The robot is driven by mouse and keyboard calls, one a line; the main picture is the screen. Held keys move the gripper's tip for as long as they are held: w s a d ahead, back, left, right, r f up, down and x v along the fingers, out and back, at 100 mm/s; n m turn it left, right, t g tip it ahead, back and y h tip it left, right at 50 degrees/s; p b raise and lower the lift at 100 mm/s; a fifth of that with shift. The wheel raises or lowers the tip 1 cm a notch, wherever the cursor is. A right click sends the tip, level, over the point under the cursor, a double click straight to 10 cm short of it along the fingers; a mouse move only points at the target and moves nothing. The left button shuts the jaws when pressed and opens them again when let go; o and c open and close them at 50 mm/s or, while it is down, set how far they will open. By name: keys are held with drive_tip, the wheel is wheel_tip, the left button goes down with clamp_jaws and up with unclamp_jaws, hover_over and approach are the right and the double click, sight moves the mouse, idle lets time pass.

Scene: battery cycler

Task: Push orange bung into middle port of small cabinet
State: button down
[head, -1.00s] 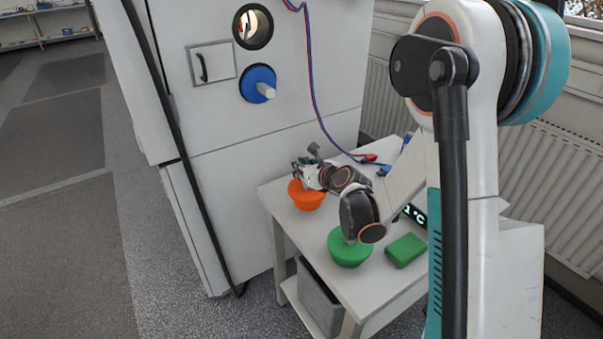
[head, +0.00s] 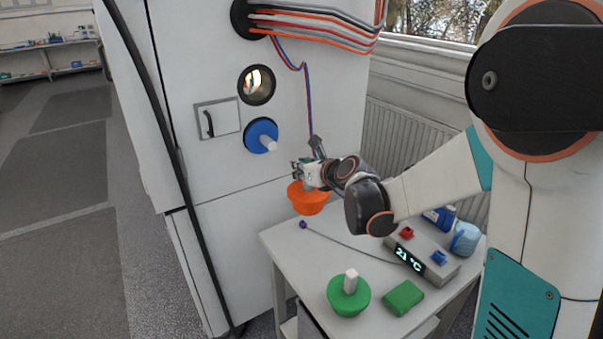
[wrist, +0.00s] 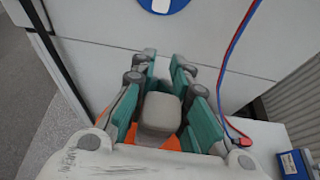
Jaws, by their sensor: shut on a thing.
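My gripper (head: 306,174) is shut on the orange bung (head: 307,201) and holds it above the table, close to the front of the cabinet (head: 230,172). In the wrist view the teal fingers stand on both sides of the bung's grey handle (wrist: 160,112), and a little orange (wrist: 172,143) shows below. The open middle port (head: 256,85), a round black-rimmed hole with light inside, is above and left of my gripper. A blue bung (head: 261,134) with a pale handle fills the port below it. Cables run out of the top port (head: 243,18).
The small table (head: 290,246) carries a green bung (head: 349,297), a green block (head: 403,297) and a temperature display box (head: 424,260). A thin probe lead lies across it. A red and blue cable hangs down the cabinet right of the ports. A small handled door (head: 217,119) is left of them.

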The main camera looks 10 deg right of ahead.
sight(302, 183)
drive_tip(key=shift+r+p, duration=1.3)
drive_tip(key=shift+r, duration=0.75)
